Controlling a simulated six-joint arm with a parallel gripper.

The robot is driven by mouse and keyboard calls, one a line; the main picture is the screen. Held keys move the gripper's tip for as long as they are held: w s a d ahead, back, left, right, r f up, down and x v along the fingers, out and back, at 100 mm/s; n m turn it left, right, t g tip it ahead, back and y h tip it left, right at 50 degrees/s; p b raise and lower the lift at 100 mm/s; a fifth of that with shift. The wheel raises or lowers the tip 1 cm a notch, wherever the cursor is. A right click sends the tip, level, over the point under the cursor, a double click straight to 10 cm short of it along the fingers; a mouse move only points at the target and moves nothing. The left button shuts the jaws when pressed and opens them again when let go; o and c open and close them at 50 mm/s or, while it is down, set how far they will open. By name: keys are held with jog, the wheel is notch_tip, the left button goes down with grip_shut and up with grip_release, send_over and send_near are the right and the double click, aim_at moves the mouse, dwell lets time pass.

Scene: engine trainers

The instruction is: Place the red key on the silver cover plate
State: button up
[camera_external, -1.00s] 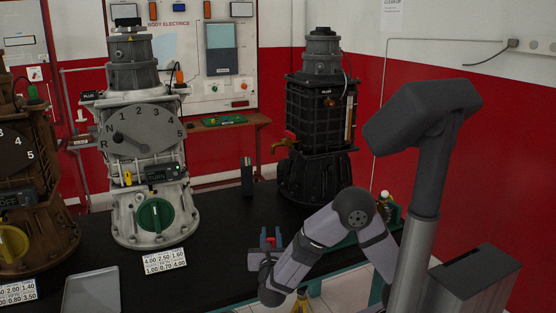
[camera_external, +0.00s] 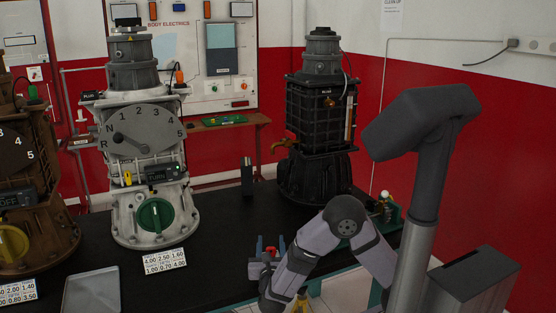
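My gripper (camera_external: 270,246) is low over the front of the black bench, right of the white gearbox trainer. Its two small bluish fingers point away from the camera and stand apart. A small red patch (camera_external: 270,249) shows between them; it is too small to tell whether it is the red key or part of the gripper. No other red key can be made out. A flat silver-grey plate (camera_external: 92,292) lies at the bench's front left, well left of my gripper, and may be the silver cover plate. The view cuts off its lower edge.
The white gearbox trainer (camera_external: 145,150) with a green knob stands left of centre, a number card (camera_external: 165,261) before it. A brown trainer (camera_external: 30,190) is at far left. A black trainer (camera_external: 318,130) stands behind my arm. The bench (camera_external: 225,235) between white and black trainers is mostly clear.

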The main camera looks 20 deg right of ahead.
jog(key=shift+r, duration=0.25)
jog(key=v, duration=1.2)
jog(key=shift+f, duration=0.15)
